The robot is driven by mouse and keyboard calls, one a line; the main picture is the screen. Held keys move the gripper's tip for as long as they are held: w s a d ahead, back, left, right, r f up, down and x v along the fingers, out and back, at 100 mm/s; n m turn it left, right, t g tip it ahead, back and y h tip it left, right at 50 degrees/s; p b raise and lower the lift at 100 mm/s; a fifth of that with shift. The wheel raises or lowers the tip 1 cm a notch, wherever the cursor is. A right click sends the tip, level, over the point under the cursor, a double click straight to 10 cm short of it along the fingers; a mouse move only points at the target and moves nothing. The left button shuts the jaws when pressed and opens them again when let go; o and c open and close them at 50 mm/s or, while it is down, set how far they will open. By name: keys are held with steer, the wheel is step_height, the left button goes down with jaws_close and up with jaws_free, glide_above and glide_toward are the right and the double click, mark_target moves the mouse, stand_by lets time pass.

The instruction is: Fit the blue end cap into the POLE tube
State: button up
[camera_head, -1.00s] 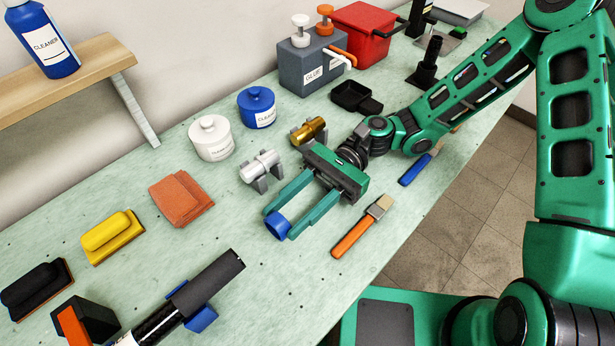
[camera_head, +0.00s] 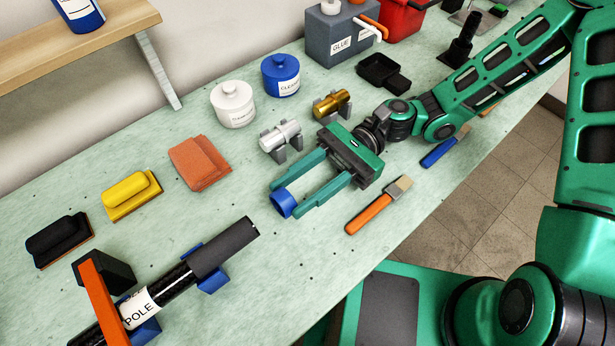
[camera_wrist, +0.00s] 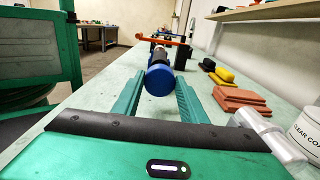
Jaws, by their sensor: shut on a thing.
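The blue end cap (camera_head: 284,203) is held between the fingertips of my gripper (camera_head: 288,200), which is shut on it. In the wrist view the cap (camera_wrist: 160,80) sits at the finger ends (camera_wrist: 157,82), roughly in line with the tube behind it. The POLE tube (camera_head: 180,282) is a black tube with a white POLE label, lying in blue supports at the lower left. Its near end carries a dark grey sleeve (camera_head: 226,246) with its open end toward my gripper. The cap is apart from the tube, with a gap of bare bench between them. In the wrist view the cap hides the tube's end.
An orange clamp arm (camera_head: 103,300) on a black block crosses the tube. A silver cylinder (camera_head: 279,136) and a gold one (camera_head: 332,104) sit on stands beside my gripper. An orange-handled brush (camera_head: 378,206) lies on the other side. The bench near the cap is clear.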

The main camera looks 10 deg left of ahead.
mark_target(281, 204)
steer(key=shift+x, duration=1.8)
steer(key=shift+x, duration=1.65)
stand_by(1.7)
steer(key=o, duration=1.1)
steer(key=shift+s, duration=0.1)
steer(key=v, duration=1.1)
steer(key=shift+a, duration=0.1)
